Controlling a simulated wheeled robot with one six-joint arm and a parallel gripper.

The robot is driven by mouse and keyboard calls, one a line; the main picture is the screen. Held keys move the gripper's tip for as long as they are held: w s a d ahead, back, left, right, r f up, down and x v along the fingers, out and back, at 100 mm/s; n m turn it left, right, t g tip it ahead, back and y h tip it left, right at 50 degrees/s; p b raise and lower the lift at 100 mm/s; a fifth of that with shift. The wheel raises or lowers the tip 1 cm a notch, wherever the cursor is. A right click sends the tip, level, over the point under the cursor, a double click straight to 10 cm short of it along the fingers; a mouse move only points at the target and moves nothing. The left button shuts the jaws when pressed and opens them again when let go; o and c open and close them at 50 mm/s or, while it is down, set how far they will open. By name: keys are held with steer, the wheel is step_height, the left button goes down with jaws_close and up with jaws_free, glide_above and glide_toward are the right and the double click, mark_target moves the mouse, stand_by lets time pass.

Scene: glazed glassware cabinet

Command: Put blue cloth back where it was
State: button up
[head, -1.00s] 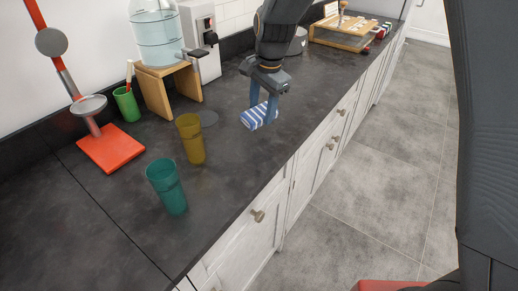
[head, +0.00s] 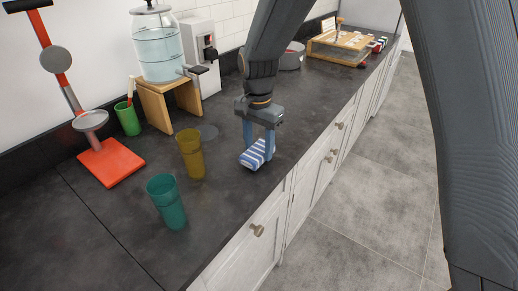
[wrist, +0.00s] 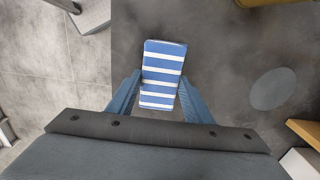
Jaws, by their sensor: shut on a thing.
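The blue cloth (head: 256,153) is a folded, blue-and-white striped pad. My gripper (head: 258,148) is shut on it, with one blue finger on each side. In the head view the cloth is low over the dark counter, near its front edge; I cannot tell whether it touches the surface. In the wrist view the cloth (wrist: 162,75) sits between the fingertips of my gripper (wrist: 160,95) and sticks out beyond them.
An amber cup (head: 191,154) and a teal cup (head: 166,201) stand to the left. A dark round disc (head: 207,132) lies near the wooden stand (head: 168,102) with the water dispenser (head: 158,47). Bare counter lies around the cloth.

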mark_target(259, 149)
steer(key=shift+f, duration=0.75)
steer(key=o, duration=0.9)
steer(key=shift+o, duration=0.2)
steer(key=shift+r, duration=0.1)
step_height(259, 149, up, 12)
steer(key=b, duration=0.3)
steer(key=s+d+f+n, duration=0.2)
steer(key=s+d, duration=0.3)
steer(key=d, duration=0.3)
steer(key=s+d+f+n, duration=0.2)
steer(key=s+d+f, duration=0.2)
steer(key=d, duration=0.4)
steer(key=s+d+f+n+t, duration=0.1)
steer(key=s+d+f, duration=0.3)
steer(key=d, duration=0.5)
steer(key=s+n, duration=0.1)
steer(key=s, duration=0.1)
steer(key=shift+s, duration=0.3)
steer(key=shift+d, duration=0.1)
